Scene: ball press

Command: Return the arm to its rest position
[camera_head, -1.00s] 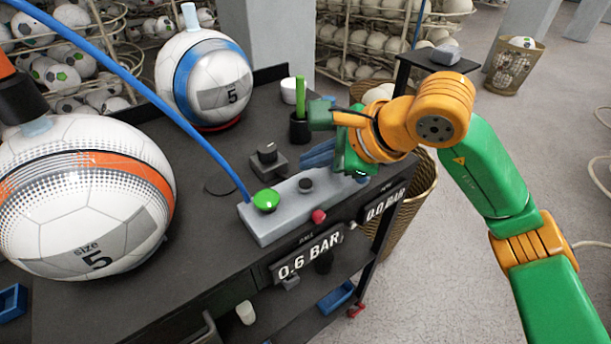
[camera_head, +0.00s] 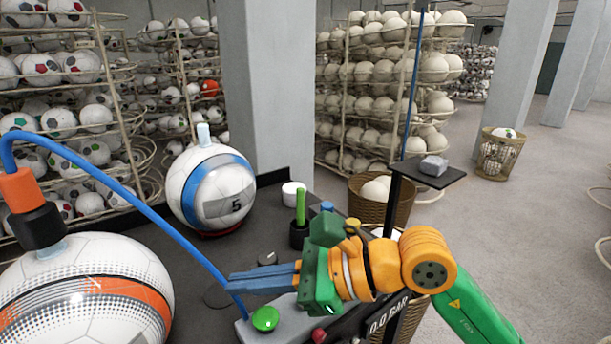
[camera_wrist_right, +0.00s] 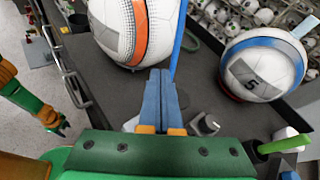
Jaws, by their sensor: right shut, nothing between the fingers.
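My right gripper (camera_head: 238,283) is shut and empty, its blue fingers pointing left above the table. The right wrist view shows the shut fingers (camera_wrist_right: 163,78) side by side. My right arm (camera_head: 455,290) comes in from the lower right. An orange and green arm of mine, the left, shows at the left of the right wrist view (camera_wrist_right: 42,112); its fingers are unclear.
A ball with an orange band (camera_head: 85,285) stands left under a blue hose (camera_head: 125,190). A ball with a blue band (camera_head: 210,190) stands at the back. A black cup with a green stick (camera_head: 300,230) and a post with a small shelf (camera_head: 425,178) stand close to the gripper.

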